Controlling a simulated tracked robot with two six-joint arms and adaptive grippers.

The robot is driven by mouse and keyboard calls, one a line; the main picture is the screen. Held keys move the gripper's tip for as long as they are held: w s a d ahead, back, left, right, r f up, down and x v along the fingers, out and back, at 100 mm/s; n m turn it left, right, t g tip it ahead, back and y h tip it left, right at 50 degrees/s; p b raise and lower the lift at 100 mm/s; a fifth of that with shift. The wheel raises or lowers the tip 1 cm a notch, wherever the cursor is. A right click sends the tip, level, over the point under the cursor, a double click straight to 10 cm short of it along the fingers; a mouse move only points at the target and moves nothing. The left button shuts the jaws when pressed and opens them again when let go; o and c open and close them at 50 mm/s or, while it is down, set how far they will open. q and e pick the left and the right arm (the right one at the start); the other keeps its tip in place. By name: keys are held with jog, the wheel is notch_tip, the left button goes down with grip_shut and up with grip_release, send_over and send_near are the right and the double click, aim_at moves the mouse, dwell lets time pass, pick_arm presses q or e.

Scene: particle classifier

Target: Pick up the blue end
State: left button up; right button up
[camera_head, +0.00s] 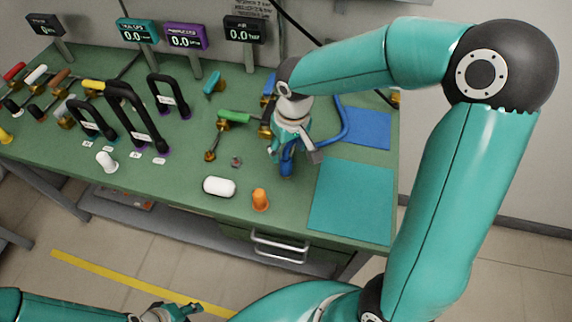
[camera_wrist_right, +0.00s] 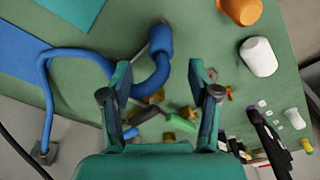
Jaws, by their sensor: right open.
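The blue end (camera_head: 287,169) is the thick tip of a blue hose (camera_head: 345,125) on the green bench, below my right gripper. In the right wrist view the blue end (camera_wrist_right: 160,40) shows just past the fingertips, with the curved hose (camera_wrist_right: 152,80) running back between the fingers. My right gripper (camera_head: 296,153) is open and reaches down over it; its fingers (camera_wrist_right: 159,68) stand apart on both sides of the hose, with gaps visible. The gripper hides part of the hose in the head view. My left gripper (camera_head: 168,312) is at the bottom edge, away from the bench; its jaws are unclear.
A white capsule-shaped piece (camera_head: 219,187) and an orange end (camera_head: 260,200) stand near the bench's front edge. A teal mat (camera_head: 351,200) and a blue mat (camera_head: 366,128) lie right. Display meters (camera_head: 245,30) line the back.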

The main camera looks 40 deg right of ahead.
aim_at(286, 159)
jog(key=shift+w+f+p, duration=0.2)
jog(key=shift+f, duration=1.2)
jog(key=shift+w+f+p, duration=0.15)
jog(key=shift+f, duration=1.2)
grip_shut()
